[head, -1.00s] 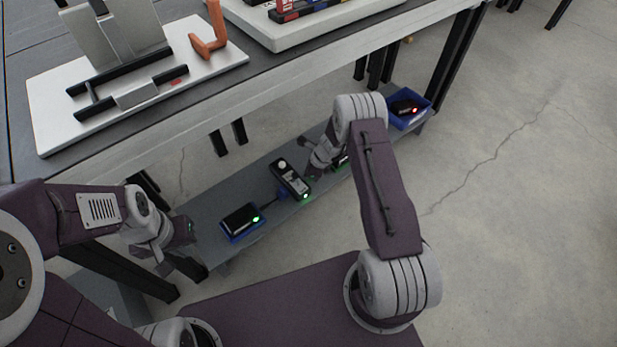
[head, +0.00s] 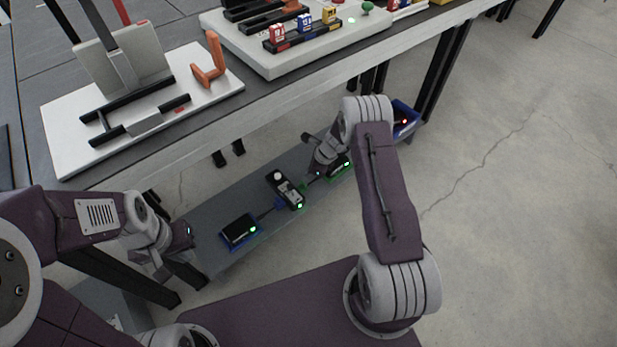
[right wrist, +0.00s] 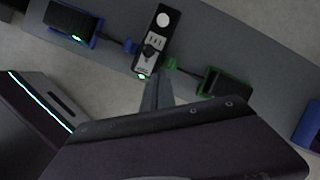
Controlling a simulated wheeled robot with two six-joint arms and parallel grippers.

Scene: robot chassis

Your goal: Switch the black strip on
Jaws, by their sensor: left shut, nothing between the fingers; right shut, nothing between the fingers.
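The black strip (head: 285,189) lies on the low grey shelf under the bench. My right gripper (head: 308,181) is shut and empty, just right of the strip. In the right wrist view its closed fingertips (right wrist: 159,78) appear next to the strip's near end; I cannot tell whether they touch. My left gripper (head: 186,236) is shut and empty, near the shelf's left end.
A blue-based black box (head: 238,231) with a green light sits left of the strip. A green-based box (head: 340,167) sits right, partly behind my right arm. A blue bin (head: 406,117) with a red light stands farther right. The bench edge (head: 225,105) overhangs the shelf.

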